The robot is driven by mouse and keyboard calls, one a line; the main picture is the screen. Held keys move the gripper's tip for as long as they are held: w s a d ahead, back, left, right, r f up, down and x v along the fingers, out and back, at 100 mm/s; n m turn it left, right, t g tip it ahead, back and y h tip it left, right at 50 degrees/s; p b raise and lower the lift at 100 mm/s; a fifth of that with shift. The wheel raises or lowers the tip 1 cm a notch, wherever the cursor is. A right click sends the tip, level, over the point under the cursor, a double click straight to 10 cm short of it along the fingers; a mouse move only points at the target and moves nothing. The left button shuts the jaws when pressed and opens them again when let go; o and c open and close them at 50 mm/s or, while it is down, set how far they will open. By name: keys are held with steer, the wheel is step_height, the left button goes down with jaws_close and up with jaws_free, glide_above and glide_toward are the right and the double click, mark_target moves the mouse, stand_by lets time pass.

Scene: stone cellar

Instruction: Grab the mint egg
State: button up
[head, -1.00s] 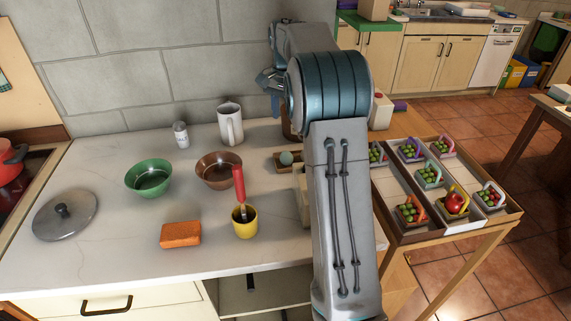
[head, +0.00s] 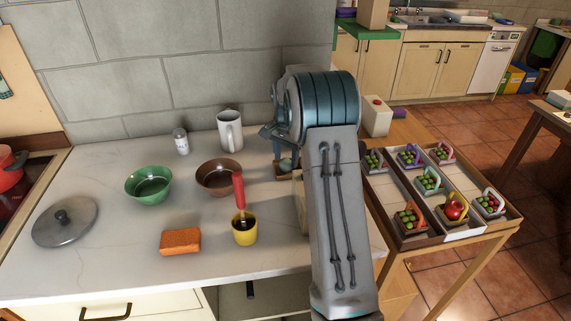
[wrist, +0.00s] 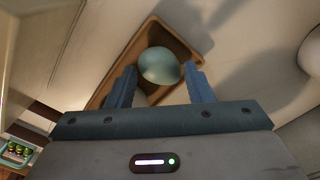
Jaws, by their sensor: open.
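The mint egg (wrist: 160,66) lies in a small brown wooden tray (wrist: 190,38) on the pale counter. In the wrist view my gripper (wrist: 160,88) is open, with one blue finger on each side of the egg's near part. I cannot tell whether the fingers touch the egg. In the head view the egg (head: 286,165) shows just below my gripper (head: 279,150), partly hidden by my arm. The tray's right part is hidden there too.
A brown bowl (head: 217,177), a white pitcher (head: 229,131) and a yellow cup (head: 244,229) with a red-handled tool stand left of my arm. A green bowl (head: 148,185), an orange sponge (head: 180,241) and a shaker (head: 181,141) are farther left. A divided tray of small baskets (head: 467,240) is right.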

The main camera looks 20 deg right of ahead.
step_height(320, 180, down, 2)
steer(key=shift+f, duration=0.1)
steer(key=c, duration=0.4)
steer(key=shift+o, duration=0.2)
